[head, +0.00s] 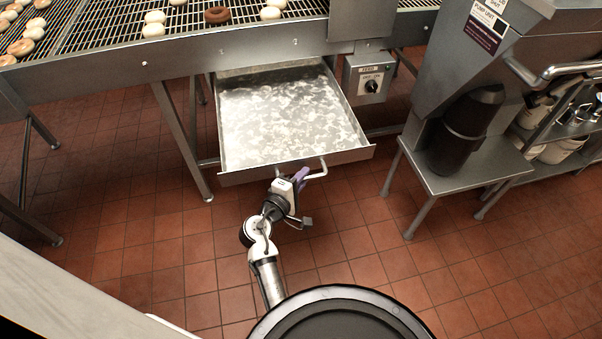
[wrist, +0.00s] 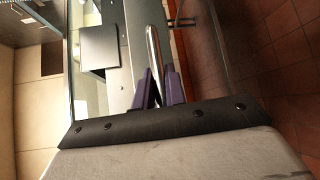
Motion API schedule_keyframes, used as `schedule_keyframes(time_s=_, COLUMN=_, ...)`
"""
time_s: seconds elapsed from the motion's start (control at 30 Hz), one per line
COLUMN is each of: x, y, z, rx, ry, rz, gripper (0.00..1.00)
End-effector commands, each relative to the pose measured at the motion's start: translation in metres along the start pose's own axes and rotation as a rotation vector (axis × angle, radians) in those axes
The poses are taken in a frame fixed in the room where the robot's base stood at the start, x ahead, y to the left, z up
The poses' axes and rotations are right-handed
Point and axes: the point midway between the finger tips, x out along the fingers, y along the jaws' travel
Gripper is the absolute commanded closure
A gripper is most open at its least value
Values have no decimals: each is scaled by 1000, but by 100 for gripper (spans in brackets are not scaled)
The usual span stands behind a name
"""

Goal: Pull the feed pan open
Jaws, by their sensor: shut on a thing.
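The feed pan (head: 297,168) is a wide, shallow metal tray under the conveyor, with white residue on its floor. It stands pulled out toward me in the head view. Its bar handle (head: 318,170) is on the front wall and also shows in the wrist view (wrist: 152,50). My gripper (head: 297,181) is at the front of the pan, its purple fingers (wrist: 160,88) shut on the handle. The fingers hide part of the handle. The back of the pan is hidden under the conveyor frame.
The conveyor (head: 190,50) carries several doughnuts above the pan. A control box (head: 369,78) with a knob hangs right of the pan. A steel stand (head: 470,170) with a dark pump unit (head: 465,130) is at the right. The tiled floor in front is mostly clear.

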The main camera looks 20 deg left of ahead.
Motion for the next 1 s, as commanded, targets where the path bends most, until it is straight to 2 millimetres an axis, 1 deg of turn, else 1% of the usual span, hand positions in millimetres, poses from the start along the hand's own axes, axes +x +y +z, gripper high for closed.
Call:
schedule_keyframes(time_s=0.1, x=0, y=0, z=0, rx=0, ry=0, rz=0, gripper=100)
schedule_keyframes(time_s=0.13, x=0, y=0, z=0, rx=0, ry=0, rz=0, gripper=85)
schedule_keyframes(time_s=0.27, x=0, y=0, z=0, rx=0, ry=0, rz=0, gripper=68)
schedule_keyframes(time_s=0.3, x=0, y=0, z=0, rx=0, ry=0, rz=0, gripper=66)
schedule_keyframes(time_s=0.53, x=0, y=0, z=0, rx=0, ry=1, rz=0, gripper=66)
schedule_keyframes(time_s=0.63, x=-5, y=0, z=-1, rx=0, ry=1, rz=1, gripper=66)
schedule_keyframes(time_s=0.73, x=-18, y=-2, z=-1, rx=0, ry=3, rz=1, gripper=66)
schedule_keyframes(time_s=0.9, x=-48, y=-2, z=-1, rx=0, ry=4, rz=1, gripper=66)
schedule_keyframes(time_s=1.0, x=-62, y=-2, z=-1, rx=0, ry=4, rz=0, gripper=66)
